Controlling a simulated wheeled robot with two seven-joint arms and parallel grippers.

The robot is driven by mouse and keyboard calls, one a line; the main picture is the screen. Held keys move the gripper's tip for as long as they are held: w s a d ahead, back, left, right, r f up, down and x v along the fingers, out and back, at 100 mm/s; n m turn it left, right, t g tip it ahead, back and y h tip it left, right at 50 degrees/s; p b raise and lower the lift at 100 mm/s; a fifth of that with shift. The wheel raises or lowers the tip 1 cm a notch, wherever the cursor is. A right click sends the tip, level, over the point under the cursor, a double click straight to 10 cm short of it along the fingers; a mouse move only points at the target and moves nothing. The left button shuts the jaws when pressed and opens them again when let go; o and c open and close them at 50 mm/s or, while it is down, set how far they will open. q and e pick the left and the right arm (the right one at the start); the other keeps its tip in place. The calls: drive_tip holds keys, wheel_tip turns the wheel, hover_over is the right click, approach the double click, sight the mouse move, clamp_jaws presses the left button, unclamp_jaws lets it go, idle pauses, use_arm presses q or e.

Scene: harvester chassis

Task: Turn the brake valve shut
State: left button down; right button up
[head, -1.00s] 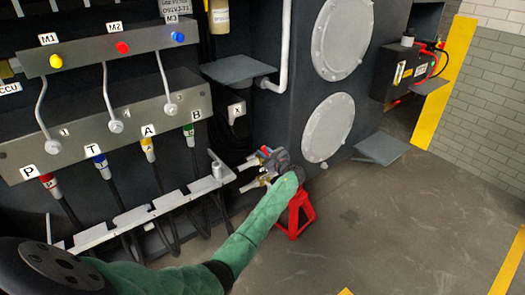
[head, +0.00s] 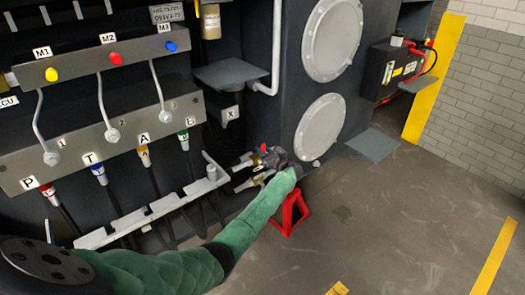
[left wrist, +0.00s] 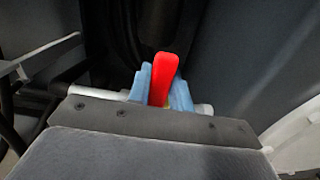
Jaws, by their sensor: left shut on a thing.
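The brake valve shows a red handle (head: 264,147) low on the dark chassis in the head view, beside brass-coloured fittings (head: 243,185). In the left wrist view the red lever (left wrist: 163,80) stands between two light-blue fingers. My left gripper (head: 269,151) is shut on this red handle. The gripper and wrist hide most of the valve body. The handle's exact turn angle is hard to tell. My right gripper is not in view.
A red stand (head: 290,212) is on the floor just below my left wrist. A pale rail (head: 150,214) with hoses runs left of the valve. Round covers (head: 320,128) are on the chassis to the right. The floor at right is open.

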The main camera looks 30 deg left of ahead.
use_arm(q)
drive_tip(key=shift+d, duration=0.1)
drive_tip(key=c, duration=1.3)
unclamp_jaws()
drive_tip(key=shift+w, duration=0.1)
drive_tip(key=shift+o, duration=0.2)
drive_tip(key=b+v, duration=0.1)
drive_tip(key=v, duration=0.6)
drive_tip(key=shift+d, duration=0.35)
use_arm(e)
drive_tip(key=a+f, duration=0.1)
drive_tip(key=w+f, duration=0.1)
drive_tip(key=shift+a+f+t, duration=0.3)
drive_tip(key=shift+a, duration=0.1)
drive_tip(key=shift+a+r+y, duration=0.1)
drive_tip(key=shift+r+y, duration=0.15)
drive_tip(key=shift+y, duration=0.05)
